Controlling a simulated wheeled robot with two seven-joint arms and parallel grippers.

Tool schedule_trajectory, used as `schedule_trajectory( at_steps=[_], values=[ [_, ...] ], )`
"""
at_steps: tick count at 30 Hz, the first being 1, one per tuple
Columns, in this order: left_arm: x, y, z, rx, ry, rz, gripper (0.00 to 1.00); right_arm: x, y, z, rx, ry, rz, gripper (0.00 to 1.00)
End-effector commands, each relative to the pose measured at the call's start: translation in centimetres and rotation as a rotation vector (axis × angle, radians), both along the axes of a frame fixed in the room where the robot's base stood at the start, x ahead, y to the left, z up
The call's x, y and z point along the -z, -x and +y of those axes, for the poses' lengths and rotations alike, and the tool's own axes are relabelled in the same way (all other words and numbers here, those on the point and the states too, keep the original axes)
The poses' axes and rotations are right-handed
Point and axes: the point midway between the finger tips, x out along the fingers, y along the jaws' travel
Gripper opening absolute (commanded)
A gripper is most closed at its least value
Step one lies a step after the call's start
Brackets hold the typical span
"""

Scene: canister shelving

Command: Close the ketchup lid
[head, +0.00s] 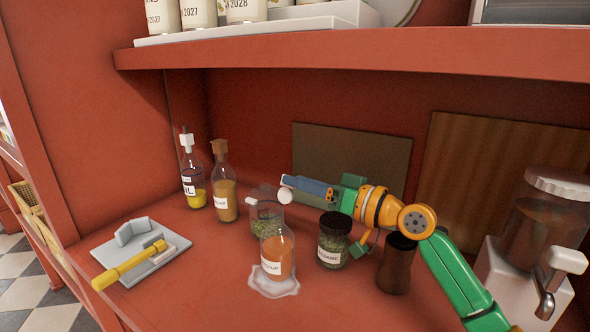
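The ketchup bottle (278,255) is clear with orange-red contents and a partly readable white label. It stands upright on a white patch on the red shelf. A round white cap (286,195) shows just above its neck; I cannot tell whether it sits on the bottle. My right gripper (299,185) reaches in from the right with blue fingers pointing left. Its tips are at or just behind the cap, above the bottle. Whether they touch or grip it is unclear. My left gripper is not in view.
A herb jar (265,216) stands close behind the ketchup, and a dark-lidded jar (331,243) and brown shaker (396,266) stand right. Two bottles (224,190) (192,180) stand back left. A yellow-handled tool (130,265) lies front left. An upper shelf (350,45) overhangs.

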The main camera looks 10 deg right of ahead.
Motion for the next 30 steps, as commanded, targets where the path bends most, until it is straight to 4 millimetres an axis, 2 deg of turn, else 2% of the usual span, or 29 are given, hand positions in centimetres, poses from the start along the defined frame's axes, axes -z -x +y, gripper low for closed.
schedule_trajectory(
  at_steps=[3, 10, 11, 15, 30],
  values=[
    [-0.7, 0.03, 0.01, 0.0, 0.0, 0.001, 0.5, -0.14, -0.98, 0.8, 0.001, 0.001, 0.001, 0.4],
    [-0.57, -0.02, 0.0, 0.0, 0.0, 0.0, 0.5, 0.07, -1.17, 0.96, 0.001, 0.003, -0.002, 0.4],
    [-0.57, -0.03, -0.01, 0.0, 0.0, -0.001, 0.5, 0.07, -1.17, 0.96, 0.001, 0.003, -0.002, 0.37],
    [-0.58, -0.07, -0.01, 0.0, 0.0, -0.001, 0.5, 0.07, -1.16, 0.94, 0.001, 0.002, 0.0, 0.0],
    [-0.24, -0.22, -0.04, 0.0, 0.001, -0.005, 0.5, 0.04, -0.96, 1.17, 0.0, 0.044, -0.035, 0.0]
  ],
)
